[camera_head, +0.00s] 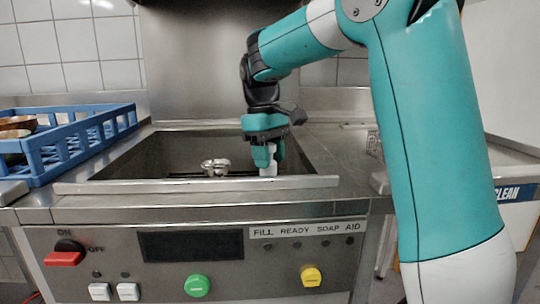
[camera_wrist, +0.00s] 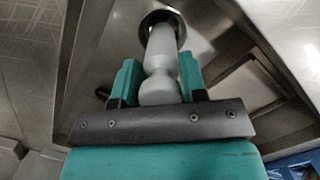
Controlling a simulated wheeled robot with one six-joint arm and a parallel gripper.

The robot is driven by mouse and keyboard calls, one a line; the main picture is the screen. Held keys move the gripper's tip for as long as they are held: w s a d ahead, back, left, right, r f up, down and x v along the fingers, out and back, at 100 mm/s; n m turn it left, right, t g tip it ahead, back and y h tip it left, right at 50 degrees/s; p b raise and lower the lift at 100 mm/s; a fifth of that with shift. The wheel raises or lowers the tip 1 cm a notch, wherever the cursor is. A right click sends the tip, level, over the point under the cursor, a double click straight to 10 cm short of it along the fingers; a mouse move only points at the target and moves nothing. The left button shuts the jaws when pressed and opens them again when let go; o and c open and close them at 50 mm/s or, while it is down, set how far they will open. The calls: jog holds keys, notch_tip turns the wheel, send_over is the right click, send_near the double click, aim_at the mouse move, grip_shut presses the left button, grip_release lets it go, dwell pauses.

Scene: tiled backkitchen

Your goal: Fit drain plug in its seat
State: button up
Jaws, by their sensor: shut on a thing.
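The drain plug (camera_wrist: 162,45) is a pale grey-white piece with a narrow waist and a rounded knob at its near end. It also shows in the head view (camera_head: 269,168), hanging upright below my gripper (camera_head: 268,155). In the wrist view my gripper (camera_wrist: 158,84) is shut on the plug, with a teal finger on each side. The seat (camera_wrist: 152,20) is a dark round opening with a shiny metal ring. The plug's far end overlaps this ring. I cannot tell whether it is inside it or above it. The head view hides the seat behind the basin's front rim.
The steel basin (camera_head: 200,186) surrounds the plug, its front rim close to my gripper. A shiny metal fitting (camera_head: 215,167) stands left of the plug. A blue rack (camera_head: 80,140) with bowls is at the left. The right worktop (camera_head: 335,145) is mostly clear.

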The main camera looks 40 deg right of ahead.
jog(key=shift+f, duration=0.2)
jog(key=shift+f+b, duration=0.35)
jog(key=shift+f+b, duration=0.45)
jog(key=shift+f, duration=0.4)
jog(key=shift+f, duration=0.35)
jog(key=shift+f+b, duration=0.35)
jog(key=shift+f, duration=0.4)
dwell(0.7)
jog(key=o, duration=1.8)
